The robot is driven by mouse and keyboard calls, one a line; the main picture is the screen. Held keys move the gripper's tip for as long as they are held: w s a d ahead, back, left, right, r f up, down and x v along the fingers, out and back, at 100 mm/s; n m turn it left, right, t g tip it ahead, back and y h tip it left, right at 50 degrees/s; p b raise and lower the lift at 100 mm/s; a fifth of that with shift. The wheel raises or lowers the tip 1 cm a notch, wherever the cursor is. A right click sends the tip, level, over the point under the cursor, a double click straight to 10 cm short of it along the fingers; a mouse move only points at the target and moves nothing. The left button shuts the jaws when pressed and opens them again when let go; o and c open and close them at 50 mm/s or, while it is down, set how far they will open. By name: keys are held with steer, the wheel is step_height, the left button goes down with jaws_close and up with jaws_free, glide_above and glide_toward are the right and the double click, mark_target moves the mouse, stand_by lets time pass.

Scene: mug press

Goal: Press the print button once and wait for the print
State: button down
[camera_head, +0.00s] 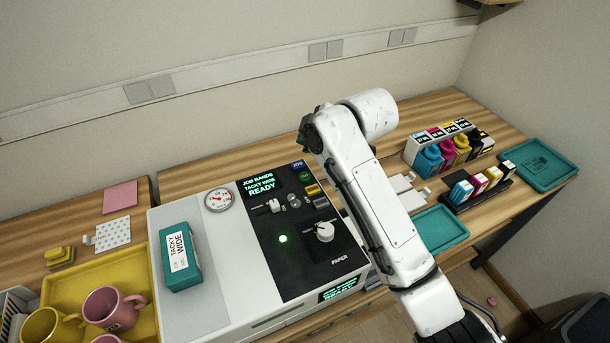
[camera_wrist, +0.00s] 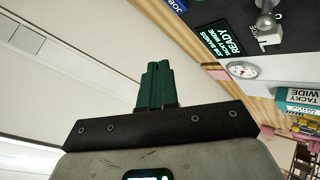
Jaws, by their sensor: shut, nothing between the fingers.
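The press (camera_head: 217,258) is a white machine with a black control panel. Its screen (camera_head: 263,187) reads JOB BANDS, TACKY WIDE, READY. A dark green round button (camera_head: 305,177) sits right of the screen, below a blue JOB label. A small green light (camera_head: 282,239) glows lower on the panel. I cannot read which control is the print button. My gripper (camera_wrist: 157,68) has its teal fingers together and empty in the wrist view, apart from the panel. In the head view only its teal end shows, at the arm's far end above the panel's back edge. The screen also shows in the wrist view (camera_wrist: 218,42).
A teal TACKY WIDE box (camera_head: 181,257) lies on the press top near a gauge (camera_head: 219,200). A yellow tray (camera_head: 142,262) with mugs (camera_head: 112,309) stands left. Ink bottles (camera_head: 431,158) and teal trays (camera_head: 541,164) stand right. The wall is close behind.

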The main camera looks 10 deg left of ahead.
steer(key=shift+f, duration=0.15)
steer(key=b, duration=0.6)
glide_above(307, 179)
step_height(307, 179, down, 7)
steer(key=shift+f, duration=0.75)
steer(key=shift+f+b, duration=0.1)
steer(key=shift+b, duration=0.2)
stand_by(1.1)
steer(key=shift+f, duration=0.3)
